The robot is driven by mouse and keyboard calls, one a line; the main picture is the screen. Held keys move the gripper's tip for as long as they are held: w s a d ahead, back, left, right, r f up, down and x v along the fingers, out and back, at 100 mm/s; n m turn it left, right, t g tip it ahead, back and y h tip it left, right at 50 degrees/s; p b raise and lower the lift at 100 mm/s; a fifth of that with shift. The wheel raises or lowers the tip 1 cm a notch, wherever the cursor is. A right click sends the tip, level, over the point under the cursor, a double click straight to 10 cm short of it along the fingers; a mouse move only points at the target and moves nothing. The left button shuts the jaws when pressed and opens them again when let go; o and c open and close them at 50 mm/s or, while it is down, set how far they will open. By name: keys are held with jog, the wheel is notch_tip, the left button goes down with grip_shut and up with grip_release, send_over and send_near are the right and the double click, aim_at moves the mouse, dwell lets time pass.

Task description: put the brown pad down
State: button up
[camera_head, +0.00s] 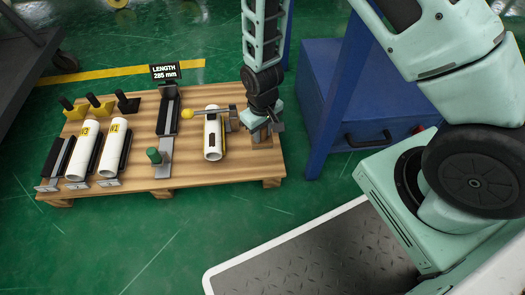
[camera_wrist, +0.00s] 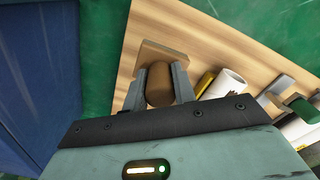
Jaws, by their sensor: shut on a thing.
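My gripper (camera_head: 263,128) is low over the right end of the wooden pallet. In the wrist view its two grey fingers are shut on a rounded brown piece, the brown pad (camera_wrist: 159,86). A flat, square, lighter brown plate (camera_wrist: 166,52) lies just beyond the fingertips, over the wood. It shows in the head view as a small brown square (camera_head: 262,143) under the gripper. I cannot tell whether the plate and the rounded piece are joined, or whether the pad touches the pallet.
A holder (camera_head: 166,125) with a "LENGTH 285 mm" sign (camera_head: 165,71) and two numbered rolls are farther left. A blue cabinet (camera_head: 335,95) stands right of the pallet (camera_head: 180,181).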

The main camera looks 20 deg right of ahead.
notch_tip(320, 180, down, 7)
jog(key=b, duration=0.4)
jog(key=shift+f, duration=0.1)
jog(key=shift+f, duration=0.15)
jog(key=o, duration=1)
notch_tip(320, 180, up, 12)
jog(key=p, duration=0.8)
jog(key=shift+r, duration=0.2)
